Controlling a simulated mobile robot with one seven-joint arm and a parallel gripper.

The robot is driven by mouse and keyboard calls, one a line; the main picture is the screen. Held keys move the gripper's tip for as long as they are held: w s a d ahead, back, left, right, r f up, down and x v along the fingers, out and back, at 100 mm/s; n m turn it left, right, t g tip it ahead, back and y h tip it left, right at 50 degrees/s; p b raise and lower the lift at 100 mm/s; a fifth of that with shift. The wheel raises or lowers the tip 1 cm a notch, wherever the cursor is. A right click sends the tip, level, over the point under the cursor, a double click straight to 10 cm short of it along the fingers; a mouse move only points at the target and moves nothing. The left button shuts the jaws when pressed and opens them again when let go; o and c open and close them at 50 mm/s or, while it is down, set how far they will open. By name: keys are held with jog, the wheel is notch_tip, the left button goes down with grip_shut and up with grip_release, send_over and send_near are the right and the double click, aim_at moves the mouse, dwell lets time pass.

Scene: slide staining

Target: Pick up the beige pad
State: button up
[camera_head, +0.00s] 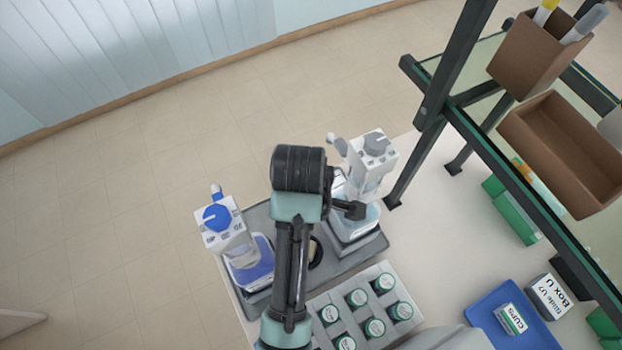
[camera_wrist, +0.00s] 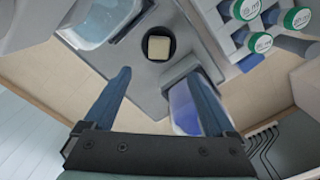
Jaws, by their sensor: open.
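The beige pad (camera_wrist: 159,48) is a small square block. It sits in a round black holder (camera_wrist: 147,37) on the grey tray (camera_wrist: 130,65) in the wrist view. My gripper (camera_wrist: 159,74) is open and empty, its two fingers spread apart on either side below the pad in the picture. The pad lies beyond the fingertips and roughly between their lines; nothing touches it. In the head view my arm hides the pad, and only part of the black holder (camera_head: 316,252) shows beside the arm, on the grey tray (camera_head: 262,217).
A blue-capped dispenser bottle (camera_head: 232,243) and a grey-capped one (camera_head: 364,185) stand on the tray, either side of my arm. A rack of green-capped vials (camera_head: 385,268) is close by. A shelf (camera_head: 470,135) with brown boxes (camera_head: 567,150) and a blue tray (camera_head: 488,318) are at right.

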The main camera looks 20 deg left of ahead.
notch_tip(320, 180, down, 7)
jog(key=shift+s+r, duration=0.1)
jog(key=shift+f+p, duration=0.45)
jog(key=shift+f, duration=2.55)
jog(key=shift+d, duration=0.1)
grip_shut()
